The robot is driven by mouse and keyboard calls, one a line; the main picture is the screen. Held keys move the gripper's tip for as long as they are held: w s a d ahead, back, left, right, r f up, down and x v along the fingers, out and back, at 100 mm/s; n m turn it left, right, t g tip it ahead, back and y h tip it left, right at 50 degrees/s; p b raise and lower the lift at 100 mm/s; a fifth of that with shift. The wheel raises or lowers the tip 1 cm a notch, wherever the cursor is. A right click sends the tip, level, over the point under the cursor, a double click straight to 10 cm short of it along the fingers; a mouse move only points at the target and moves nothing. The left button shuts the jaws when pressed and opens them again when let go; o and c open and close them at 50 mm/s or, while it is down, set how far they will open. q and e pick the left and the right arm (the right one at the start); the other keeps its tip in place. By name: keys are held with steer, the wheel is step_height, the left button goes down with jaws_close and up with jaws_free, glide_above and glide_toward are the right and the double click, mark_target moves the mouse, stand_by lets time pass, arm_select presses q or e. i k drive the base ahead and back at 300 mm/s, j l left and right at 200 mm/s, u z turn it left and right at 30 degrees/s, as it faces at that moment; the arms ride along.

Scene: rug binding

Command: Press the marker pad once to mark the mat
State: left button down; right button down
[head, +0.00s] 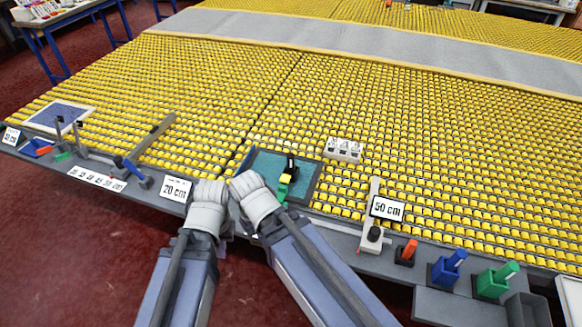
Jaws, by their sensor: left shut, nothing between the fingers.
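A teal mat (262,166) lies in a dark grey tray near the front edge of the roller table. On its right part stands a small upright piece (290,163), black on top with yellow and green below; I cannot tell whether this is the marker pad. My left gripper (209,206) is shut and empty, left of the tray at the table's front edge. My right gripper (254,195) is just right of it, at the tray's near edge, close to the upright piece. Its fingers are hidden, so its opening and any contact cannot be told.
A "20 cm" sign (176,188) stands left of my grippers, and a "50 cm" sign (387,208) to the right. Orange (407,251), blue (448,267) and green (496,280) holders line the front ledge. A white block (343,149) sits behind the tray. Yellow rollers fill the table.

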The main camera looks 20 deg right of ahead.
mark_target(286, 177)
steer(key=i+j+z, duration=0.1)
steer(key=j+z, duration=1.05)
steer(key=i+j, duration=0.05)
